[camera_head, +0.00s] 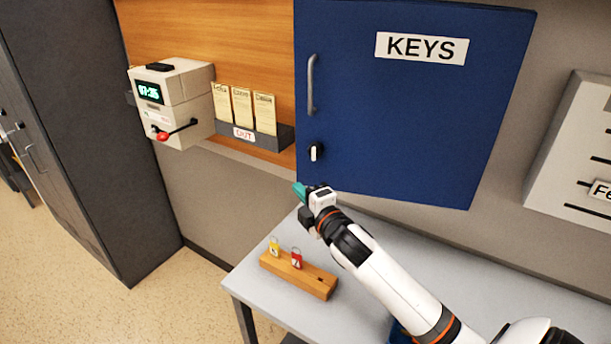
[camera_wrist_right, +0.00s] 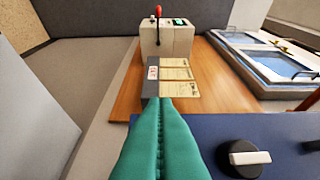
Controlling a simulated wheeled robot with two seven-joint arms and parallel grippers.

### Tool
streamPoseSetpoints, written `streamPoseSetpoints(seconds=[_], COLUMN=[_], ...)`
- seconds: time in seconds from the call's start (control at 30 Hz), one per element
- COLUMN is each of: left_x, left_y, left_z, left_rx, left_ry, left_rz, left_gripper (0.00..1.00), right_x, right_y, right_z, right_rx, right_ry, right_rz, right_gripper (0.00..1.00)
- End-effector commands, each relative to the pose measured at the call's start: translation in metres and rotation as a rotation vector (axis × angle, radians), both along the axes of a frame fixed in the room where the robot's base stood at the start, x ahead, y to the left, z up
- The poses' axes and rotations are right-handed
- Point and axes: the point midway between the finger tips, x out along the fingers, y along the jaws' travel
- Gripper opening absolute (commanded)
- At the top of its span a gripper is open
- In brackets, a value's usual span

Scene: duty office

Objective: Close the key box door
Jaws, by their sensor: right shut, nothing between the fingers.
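The blue key box door (camera_head: 420,110), labelled KEYS, faces me on the wall, with a grey bar handle (camera_head: 312,85) near its left edge. Below the handle is a black knob with a white grip (camera_head: 316,152), standing upright. I cannot tell whether the door sits fully flush. My right gripper (camera_head: 298,188) is shut and empty, its teal fingers near the door's lower left corner. In the right wrist view, the fingers (camera_wrist_right: 163,105) are beside the blue door (camera_wrist_right: 288,135) and its knob (camera_wrist_right: 243,160); contact is unclear. My left gripper is not in view.
A grey table (camera_head: 240,280) below holds a wooden block (camera_head: 318,283) with a yellow tag (camera_head: 274,246) and a red tag (camera_head: 296,259). Left of the door are a card rack (camera_head: 280,137) and a time clock (camera_head: 185,90). A dark cabinet (camera_head: 95,120) stands farther left.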

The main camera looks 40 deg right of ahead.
Motion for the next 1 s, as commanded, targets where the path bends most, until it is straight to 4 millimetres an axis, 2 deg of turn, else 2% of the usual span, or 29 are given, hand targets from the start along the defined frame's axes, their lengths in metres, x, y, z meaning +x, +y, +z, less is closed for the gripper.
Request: streamPoseSetpoints(seconds=[0.1, 0.3, 0.8, 0.87, 1.0], left_x=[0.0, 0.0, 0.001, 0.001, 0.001], left_y=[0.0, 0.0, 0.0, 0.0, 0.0], left_z=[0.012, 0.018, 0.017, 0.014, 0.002], left_rx=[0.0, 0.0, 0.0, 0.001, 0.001], left_ry=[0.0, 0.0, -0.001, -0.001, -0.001], left_rz=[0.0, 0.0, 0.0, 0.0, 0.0], left_gripper=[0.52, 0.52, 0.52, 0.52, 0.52], right_x=[0.014, 0.025, 0.031, 0.036, 0.059], right_y=[-0.014, -0.027, -0.034, -0.04, -0.066], right_z=[0.003, 0.001, -0.001, -0.002, -0.003], right_rx=[-0.002, 0.0, 0.001, 0.001, 0.002], right_ry=[0.002, 0.002, -0.001, -0.001, -0.004], right_rz=[-0.002, 0.0, -0.01, -0.03, -0.12], right_gripper=[0.0, 0.0, 0.0, 0.0, 0.0])
